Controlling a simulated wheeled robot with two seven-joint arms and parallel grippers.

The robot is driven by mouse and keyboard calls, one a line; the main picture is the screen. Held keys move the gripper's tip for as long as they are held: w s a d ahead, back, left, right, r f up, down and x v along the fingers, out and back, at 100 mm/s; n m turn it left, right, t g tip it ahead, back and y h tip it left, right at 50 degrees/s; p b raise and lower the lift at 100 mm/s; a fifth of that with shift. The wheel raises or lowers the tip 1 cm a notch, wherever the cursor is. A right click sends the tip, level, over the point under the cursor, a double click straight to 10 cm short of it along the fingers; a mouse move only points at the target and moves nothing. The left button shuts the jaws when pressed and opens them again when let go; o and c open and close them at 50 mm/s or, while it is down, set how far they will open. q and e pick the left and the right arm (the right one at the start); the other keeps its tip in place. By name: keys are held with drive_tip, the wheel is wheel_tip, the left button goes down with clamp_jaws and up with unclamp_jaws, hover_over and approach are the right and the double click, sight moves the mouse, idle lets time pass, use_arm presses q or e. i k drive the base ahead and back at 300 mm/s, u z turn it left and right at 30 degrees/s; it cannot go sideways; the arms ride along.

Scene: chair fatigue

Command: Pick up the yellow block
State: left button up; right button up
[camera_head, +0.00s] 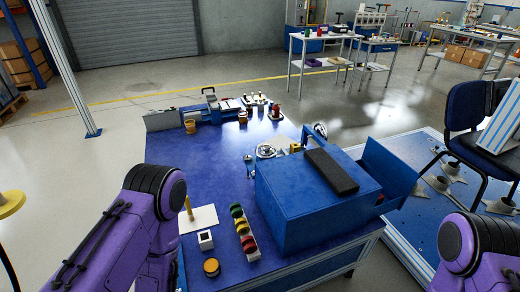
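A small yellow block-like piece (295,148) sits behind the blue box, close to a round metal part; it is too small to make out well. A thin yellow peg (188,207) stands upright on a white plate (203,218) beside my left arm. A round yellow-orange piece (211,267) lies near the table's front edge. I cannot tell for certain which of these is the yellow block. My purple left arm is at lower left and my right arm at lower right. Both grippers are out of view.
The blue box (300,205) with a dark pad (331,171) on top and an open side flap fills the table's right. A strip of coloured knobs (243,232) and a white cube (205,240) stand left of it. The blue tabletop's (205,165) middle left is clear. A chair (470,120) stands right.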

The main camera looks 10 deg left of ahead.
sight(295, 148)
drive_tip(key=z, duration=1.55)
drive_tip(key=i, duration=1.5)
drive_tip(key=u, duration=1.15)
